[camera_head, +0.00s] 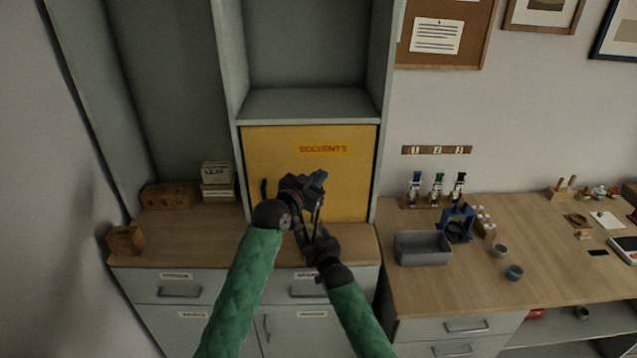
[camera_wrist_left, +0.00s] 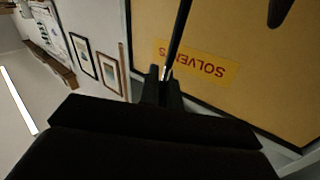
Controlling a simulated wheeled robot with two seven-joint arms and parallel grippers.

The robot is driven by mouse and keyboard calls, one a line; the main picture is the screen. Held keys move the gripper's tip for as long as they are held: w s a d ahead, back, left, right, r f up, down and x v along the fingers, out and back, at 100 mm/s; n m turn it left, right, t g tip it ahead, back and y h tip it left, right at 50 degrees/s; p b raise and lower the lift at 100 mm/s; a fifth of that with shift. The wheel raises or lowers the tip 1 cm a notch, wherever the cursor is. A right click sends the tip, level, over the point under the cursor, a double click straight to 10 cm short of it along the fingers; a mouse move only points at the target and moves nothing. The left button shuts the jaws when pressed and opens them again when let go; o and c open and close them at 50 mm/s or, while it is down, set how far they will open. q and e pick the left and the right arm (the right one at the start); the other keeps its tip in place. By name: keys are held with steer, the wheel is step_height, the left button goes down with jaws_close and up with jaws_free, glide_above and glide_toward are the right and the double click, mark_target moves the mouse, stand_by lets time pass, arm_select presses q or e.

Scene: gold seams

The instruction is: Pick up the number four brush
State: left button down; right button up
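My left gripper (camera_head: 314,190) is in front of the yellow solvents door in the head view. In the left wrist view its fingers (camera_wrist_left: 165,88) are closed around the end of a thin dark shaft (camera_wrist_left: 178,40), which looks like a brush handle. No number can be read on it. A small blue part shows beside the left gripper in the head view, and thin dark lengths run down from there. My right gripper (camera_head: 312,240) is just below the left one, close to these lengths. Its fingers are too small and overlapped to tell open from shut.
The yellow door (camera_head: 270,160) labelled SOLVENTS is behind both grippers; a dark handle (camera_wrist_left: 280,10) shows near it. On the right bench are a grey bin (camera_head: 423,258), a blue stand (camera_head: 457,222), small cups and several colour-topped items (camera_head: 438,188) under a 1-2-3 strip.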

mark_target(307, 218)
steer(key=shift+r+p, duration=1.95)
steer(key=shift+r, duration=0.3)
steer(key=o, duration=1.2)
